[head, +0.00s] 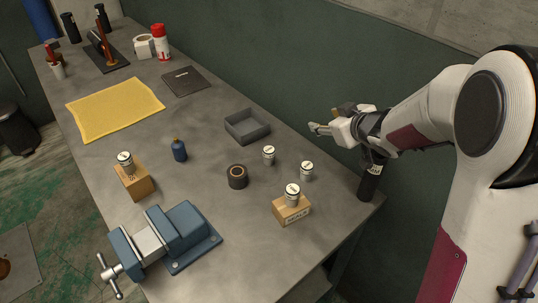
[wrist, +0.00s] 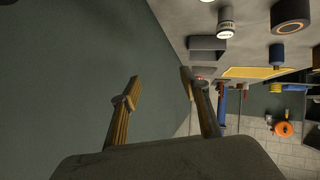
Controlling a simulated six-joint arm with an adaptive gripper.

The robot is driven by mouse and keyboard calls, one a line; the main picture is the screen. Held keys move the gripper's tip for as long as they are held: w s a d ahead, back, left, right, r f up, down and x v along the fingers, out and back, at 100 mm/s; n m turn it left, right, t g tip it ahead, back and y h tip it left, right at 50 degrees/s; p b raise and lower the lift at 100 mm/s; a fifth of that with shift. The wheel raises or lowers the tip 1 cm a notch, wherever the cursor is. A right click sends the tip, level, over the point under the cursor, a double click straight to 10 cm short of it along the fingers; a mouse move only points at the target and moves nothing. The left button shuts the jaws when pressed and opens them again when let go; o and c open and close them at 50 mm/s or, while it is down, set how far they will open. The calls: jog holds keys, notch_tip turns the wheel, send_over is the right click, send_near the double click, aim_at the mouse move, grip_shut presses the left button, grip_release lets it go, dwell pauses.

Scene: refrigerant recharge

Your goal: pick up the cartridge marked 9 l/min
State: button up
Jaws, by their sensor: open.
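Several white-and-grey cartridges with dark tops or bands are on the workbench in the head view. One cartridge (head: 269,155) and another (head: 306,171) stand upright on the bench. A third (head: 292,195) stands on a small cardboard box (head: 291,211), and a fourth (head: 126,163) stands on a taller cardboard box (head: 135,183) at the left. Their markings are too small to read. My gripper (head: 316,128) is open and empty, above the bench's back edge and apart from the cartridges. In the wrist view, my gripper's fingers (wrist: 157,83) are spread, with a labelled cartridge (wrist: 226,22) at upper right.
A grey open tray (head: 247,127) lies behind the cartridges. A dark ring-shaped part (head: 237,177), a blue bottle (head: 179,150) and a blue vise (head: 170,238) stand nearby. A yellow cloth (head: 114,107) lies farther left. The green wall (head: 300,70) is close behind.

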jog(key=a+f+n+g+y, duration=0.2)
jog(key=a+f+y, duration=0.1)
jog(key=a+f, duration=0.25)
jog(key=n+g+y, duration=0.1)
jog(key=g+y, duration=0.1)
jog(key=y, duration=0.1)
send_near(274, 155)
jog(key=x, duration=0.4)
jog(key=shift+w, duration=0.1)
jog(key=shift+a+f, duration=0.1)
jog(key=shift+a, duration=0.05)
jog(key=shift+x, duration=1.3)
jog(key=shift+x, duration=2.55)
jog(key=c, duration=1.3)
